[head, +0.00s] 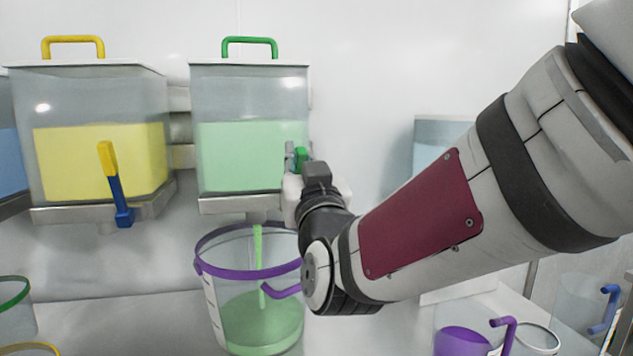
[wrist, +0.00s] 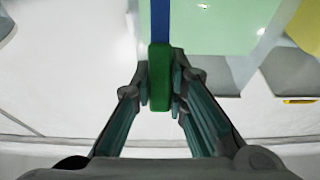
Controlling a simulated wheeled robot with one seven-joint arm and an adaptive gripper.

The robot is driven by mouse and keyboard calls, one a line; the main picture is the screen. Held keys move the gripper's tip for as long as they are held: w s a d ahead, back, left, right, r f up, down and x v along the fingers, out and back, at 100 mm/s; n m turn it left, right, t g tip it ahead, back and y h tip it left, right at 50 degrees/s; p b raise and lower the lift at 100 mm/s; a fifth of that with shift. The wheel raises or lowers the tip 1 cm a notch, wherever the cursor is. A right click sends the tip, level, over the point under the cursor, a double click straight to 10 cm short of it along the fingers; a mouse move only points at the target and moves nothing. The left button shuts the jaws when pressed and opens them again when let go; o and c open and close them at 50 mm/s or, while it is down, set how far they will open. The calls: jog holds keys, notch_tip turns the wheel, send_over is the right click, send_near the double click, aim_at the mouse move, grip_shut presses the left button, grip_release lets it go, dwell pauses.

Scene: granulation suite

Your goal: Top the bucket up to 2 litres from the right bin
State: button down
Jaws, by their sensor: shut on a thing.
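The clear bin with green contents (head: 248,155) hangs on the wall, roughly half full. A thin green stream (head: 258,255) runs from under it into a clear bucket with a purple rim (head: 225,240). Green contents (head: 262,318) fill the lower part of the bucket. Scale marks show on its left wall, but I cannot read them. My gripper (head: 297,162) is at the bin's right front edge. In the wrist view, my gripper (wrist: 161,88) is shut on the green grip (wrist: 159,70) of a blue lever (wrist: 160,20). My wrist hides part of the bucket's right side.
A yellow-filled bin (head: 100,150) with a yellow-gripped blue lever (head: 115,185) hangs to the left. A pale container (head: 435,135) is partly behind my arm. A purple-filled vessel (head: 462,340) stands low right. Green-rimmed (head: 15,290) and yellow-rimmed (head: 30,349) vessels stand low left.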

jog(key=s+f+t+b, duration=0.1)
jog(key=b, duration=0.4)
jog(key=s+f+t+b, duration=0.1)
jog(key=b, duration=0.4)
jog(key=shift+d+y, duration=0.3)
jog(key=shift+y, duration=0.1)
jog(key=shift+s+t+b, duration=0.1)
jog(key=shift+t+b, duration=0.2)
jog(key=shift+b, duration=0.4)
jog(key=c, duration=1.6)
grip_release()
jog(key=shift+o, duration=0.2)
jog(key=v, duration=0.7)
jog(key=shift+s+f, duration=0.15)
jog(key=shift+s, duration=0.05)
jog(key=shift+d, duration=0.1)
jog(key=shift+c, duration=0.6)
